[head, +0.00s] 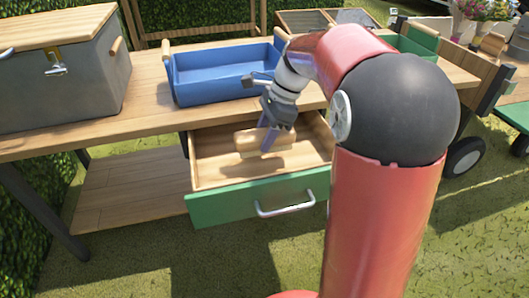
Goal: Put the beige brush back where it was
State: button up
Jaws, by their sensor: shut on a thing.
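The beige brush (255,142) is a block-shaped wooden brush with pale bristles underneath. My gripper (268,135) points down over the open drawer (219,175) and is shut on the brush. The brush is inside the drawer's outline in the head view; I cannot tell whether its bristles touch the drawer floor. The drawer has a wooden inside, a green front and a white handle (286,205). It is pulled out below the table top. The drawer's right end is partly hidden by my red arm.
A blue tray (215,92) stands on the wooden table (130,122) behind my gripper. A grey box with a wooden lid (60,75) stands at the left. A green tray (415,42) is behind my arm. A wooden cart with wheels (464,157) stands at the right.

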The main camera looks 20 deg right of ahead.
jog(key=shift+f+b, duration=0.55)
jog(key=shift+f, duration=1.75)
jog(key=shift+f, duration=0.15)
jog(key=o, duration=1)
